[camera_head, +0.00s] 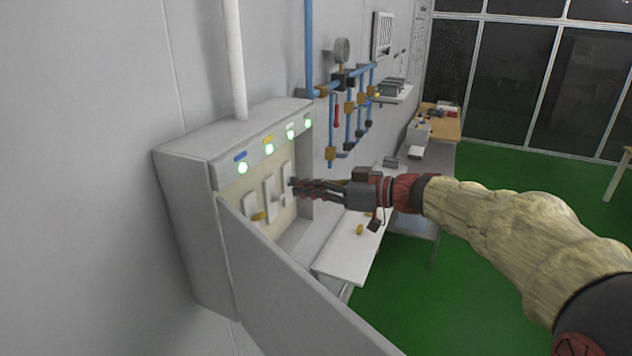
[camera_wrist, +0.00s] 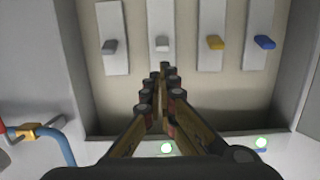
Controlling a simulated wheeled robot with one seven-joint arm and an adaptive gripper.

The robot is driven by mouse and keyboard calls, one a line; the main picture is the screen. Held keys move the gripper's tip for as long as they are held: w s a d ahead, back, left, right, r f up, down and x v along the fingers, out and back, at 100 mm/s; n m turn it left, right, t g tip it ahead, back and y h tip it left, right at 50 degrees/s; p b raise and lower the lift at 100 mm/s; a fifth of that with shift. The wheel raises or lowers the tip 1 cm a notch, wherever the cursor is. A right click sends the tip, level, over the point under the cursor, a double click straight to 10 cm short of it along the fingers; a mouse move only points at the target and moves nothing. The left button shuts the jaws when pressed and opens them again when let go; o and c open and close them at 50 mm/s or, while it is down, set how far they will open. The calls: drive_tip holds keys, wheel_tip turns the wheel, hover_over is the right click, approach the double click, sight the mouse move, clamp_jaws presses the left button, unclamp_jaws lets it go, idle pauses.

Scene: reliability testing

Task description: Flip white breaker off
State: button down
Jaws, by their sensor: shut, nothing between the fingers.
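The white breaker lever (camera_wrist: 162,44) is on a white plate, second from the left in the wrist view, between a grey lever (camera_wrist: 108,46) and a yellow lever (camera_wrist: 215,42). A blue lever (camera_wrist: 264,42) is at the far right. My gripper (camera_wrist: 164,70) is shut and empty, its fingertips lined up with the lower end of the white breaker's plate. Whether they touch it, I cannot tell. In the head view my gripper (camera_head: 294,187) reaches into the open breaker box (camera_head: 190,190), and its green lights (camera_head: 269,149) are lit.
The box's open door (camera_head: 290,285) sticks out at the front left. Blue pipes (camera_head: 350,115) with valves and a gauge (camera_head: 342,50) are on the wall beyond the box. A white table (camera_head: 345,245) stands below my gripper.

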sight(273, 184)
drive_tip(key=shift+p+x, duration=0.6)
drive_tip(key=shift+x, duration=1.65)
drive_tip(key=shift+d+f+b, duration=0.1)
drive_tip(key=shift+f+b, duration=0.2)
drive_tip(key=shift+b, duration=1.2)
drive_tip(key=shift+r+b, duration=0.1)
drive_tip(key=shift+b, duration=0.2)
drive_tip(key=shift+d+t+y+b, duration=0.25)
drive_tip(key=shift+y+b, duration=0.35)
drive_tip(key=shift+b, duration=2.1)
